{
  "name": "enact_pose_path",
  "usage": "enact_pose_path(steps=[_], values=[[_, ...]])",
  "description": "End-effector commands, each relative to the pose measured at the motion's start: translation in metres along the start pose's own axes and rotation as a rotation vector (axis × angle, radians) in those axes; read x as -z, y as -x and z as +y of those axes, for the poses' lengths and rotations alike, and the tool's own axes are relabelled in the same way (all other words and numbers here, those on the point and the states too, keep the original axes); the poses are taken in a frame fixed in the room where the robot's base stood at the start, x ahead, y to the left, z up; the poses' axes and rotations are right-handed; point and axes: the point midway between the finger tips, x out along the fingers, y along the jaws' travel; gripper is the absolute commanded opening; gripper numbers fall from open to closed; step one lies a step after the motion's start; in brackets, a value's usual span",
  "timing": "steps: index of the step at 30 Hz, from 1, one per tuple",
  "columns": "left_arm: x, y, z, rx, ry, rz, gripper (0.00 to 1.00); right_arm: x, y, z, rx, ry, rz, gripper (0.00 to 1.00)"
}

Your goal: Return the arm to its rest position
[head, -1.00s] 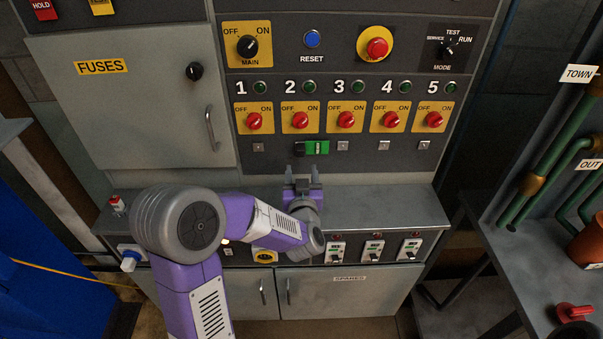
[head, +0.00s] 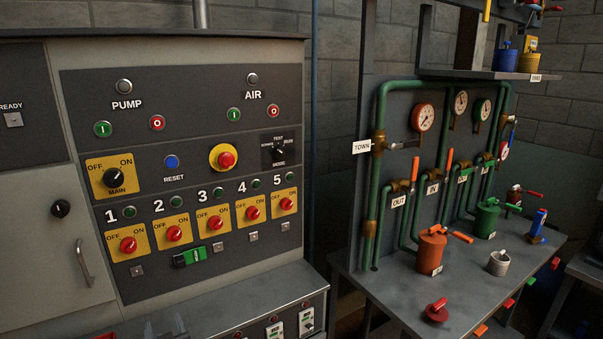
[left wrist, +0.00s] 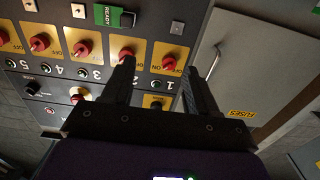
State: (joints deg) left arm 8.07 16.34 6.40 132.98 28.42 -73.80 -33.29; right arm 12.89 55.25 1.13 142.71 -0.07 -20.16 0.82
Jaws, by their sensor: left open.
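My left gripper (head: 165,328) shows only at the bottom edge of the head view, in front of the control panel (head: 135,285). Most of its arm is out of that view. In the left wrist view the two dark fingers of the left gripper (left wrist: 157,68) stand apart with nothing between them. The panel with its red switches (left wrist: 82,48) lies beyond them. A green block with a black end (head: 190,257) is on the panel below the switches; it also shows in the left wrist view (left wrist: 107,15). My right gripper is not in view.
A grey ledge (head: 235,305) runs below the panel. A grey cabinet door (left wrist: 215,75) is beside the panel.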

Motion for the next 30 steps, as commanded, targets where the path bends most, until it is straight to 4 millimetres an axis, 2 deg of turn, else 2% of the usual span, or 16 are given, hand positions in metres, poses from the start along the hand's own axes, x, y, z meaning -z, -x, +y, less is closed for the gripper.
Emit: enact_pose_path(steps=[8, 14, 17, 20, 21, 24, 27, 30], values=[[-0.078, 0.014, 0.037, -0.164, 0.012, -0.236, 0.58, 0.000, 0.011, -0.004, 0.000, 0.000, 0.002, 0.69], [-0.150, 0.046, 0.062, -0.290, 0.028, -0.480, 0.58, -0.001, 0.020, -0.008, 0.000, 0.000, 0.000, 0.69], [-0.197, 0.080, 0.073, -0.364, 0.037, -0.661, 0.58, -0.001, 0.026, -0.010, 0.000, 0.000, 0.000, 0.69], [-0.249, 0.132, 0.081, -0.437, 0.046, -0.896, 0.58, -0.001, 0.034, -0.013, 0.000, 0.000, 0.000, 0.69], [-0.267, 0.156, 0.081, -0.459, 0.049, -0.996, 0.58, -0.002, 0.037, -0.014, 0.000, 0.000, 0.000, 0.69], [-0.302, 0.217, 0.076, -0.500, 0.050, -1.231, 0.58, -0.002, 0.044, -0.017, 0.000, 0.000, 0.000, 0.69], [-0.322, 0.268, 0.068, -0.520, 0.044, -1.421, 0.58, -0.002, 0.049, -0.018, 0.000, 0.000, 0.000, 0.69], [-0.332, 0.304, 0.060, -0.524, 0.037, -1.551, 0.58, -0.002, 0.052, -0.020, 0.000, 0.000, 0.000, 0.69]])
